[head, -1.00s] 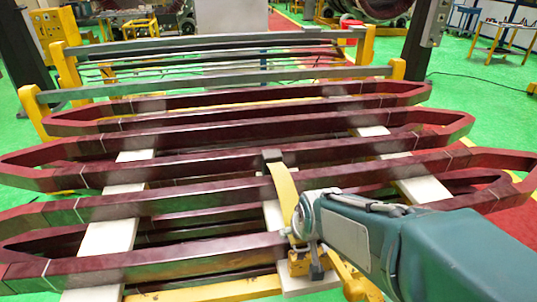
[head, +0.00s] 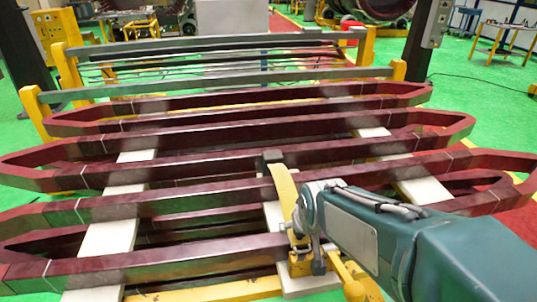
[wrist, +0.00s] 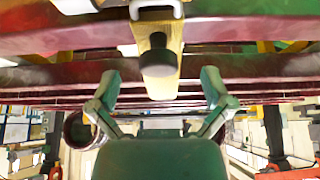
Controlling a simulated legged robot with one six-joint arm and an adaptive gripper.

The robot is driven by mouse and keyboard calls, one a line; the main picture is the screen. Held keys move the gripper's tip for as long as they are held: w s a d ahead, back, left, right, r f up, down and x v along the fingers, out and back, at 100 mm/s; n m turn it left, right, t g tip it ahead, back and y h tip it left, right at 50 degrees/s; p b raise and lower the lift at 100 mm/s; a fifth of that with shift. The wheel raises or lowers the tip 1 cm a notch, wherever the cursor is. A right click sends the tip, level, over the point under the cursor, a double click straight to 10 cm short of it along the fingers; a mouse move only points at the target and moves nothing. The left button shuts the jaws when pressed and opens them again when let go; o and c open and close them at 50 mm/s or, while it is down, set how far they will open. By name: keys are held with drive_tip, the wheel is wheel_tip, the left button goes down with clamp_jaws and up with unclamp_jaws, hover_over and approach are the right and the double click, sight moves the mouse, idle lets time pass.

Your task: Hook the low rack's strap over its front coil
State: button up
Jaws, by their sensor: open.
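A yellow strap (head: 284,190) rises in a curve beside the front coil (head: 160,262) of the low rack. Its dark upper end (head: 272,157) stands near a coil farther back. My gripper (head: 306,235) is close to the strap's right side in the head view, partly overlapping it. A yellow piece (wrist: 158,78) with a black knob (wrist: 158,55) shows ahead, between the fingers in the picture. I cannot tell whether my gripper touches the strap.
Several dark red coils (head: 200,160) lie across white support boards (head: 110,235) and fill the middle. A yellow frame (head: 200,291) runs below the front coil. A second rack with grey bars (head: 200,87) stands behind. Green floor (head: 478,115) is free at the right.

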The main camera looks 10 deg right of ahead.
drive_tip(key=shift+r, duration=2.45)
drive_tip(key=shift+s, duration=0.1)
